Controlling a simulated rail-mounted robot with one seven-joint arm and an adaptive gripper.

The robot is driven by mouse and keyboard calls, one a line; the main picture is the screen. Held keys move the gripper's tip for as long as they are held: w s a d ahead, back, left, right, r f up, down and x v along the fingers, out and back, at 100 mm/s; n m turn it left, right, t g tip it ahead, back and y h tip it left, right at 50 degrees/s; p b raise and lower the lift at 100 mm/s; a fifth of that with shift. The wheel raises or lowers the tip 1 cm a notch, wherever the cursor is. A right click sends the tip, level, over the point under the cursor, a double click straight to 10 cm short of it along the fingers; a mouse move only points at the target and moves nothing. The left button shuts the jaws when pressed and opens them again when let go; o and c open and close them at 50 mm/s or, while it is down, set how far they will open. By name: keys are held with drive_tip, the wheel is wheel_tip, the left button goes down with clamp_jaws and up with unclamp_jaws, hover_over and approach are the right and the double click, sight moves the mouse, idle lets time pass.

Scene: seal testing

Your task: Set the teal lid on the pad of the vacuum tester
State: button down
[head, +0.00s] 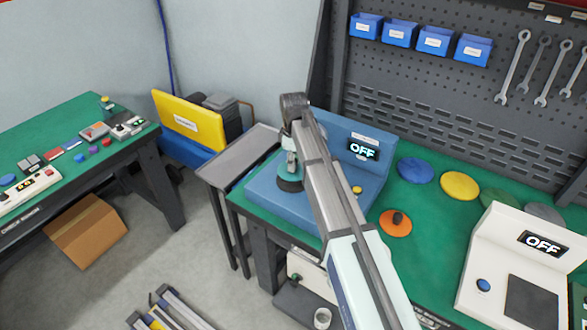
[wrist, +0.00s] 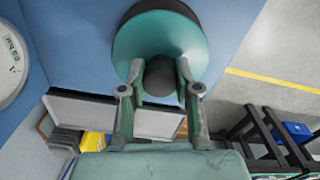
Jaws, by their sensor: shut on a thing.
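The teal lid (wrist: 160,38) with a dark round knob (wrist: 160,78) is in the wrist view. My gripper (wrist: 160,70) is shut on the knob, one finger on each side. The vacuum tester (head: 300,195) is the blue machine with a display reading OFF (head: 363,149) and a yellow button (head: 357,189). Its dark pad (head: 290,184) shows below my gripper in the head view. In the wrist view a dark rim of the pad (wrist: 160,7) shows past the lid's far edge. The lid covers most of it. I cannot tell whether lid and pad touch.
Blue, yellow, green and grey discs and an orange lid (head: 396,222) lie on the green bench right of the tester. A white machine (head: 500,265) with an OFF display stands at right. A grey side table (head: 238,157) stands left. A round gauge (wrist: 10,65) shows in the wrist view.

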drive_tip(key=shift+f+p, duration=0.45)
drive_tip(key=shift+f, duration=1.55)
drive_tip(key=c, duration=0.8)
unclamp_jaws()
drive_tip(key=shift+f, duration=0.1)
wheel_tip(320, 180, up, 12)
drive_tip(key=b, duration=0.2)
drive_tip(key=shift+b, duration=0.35)
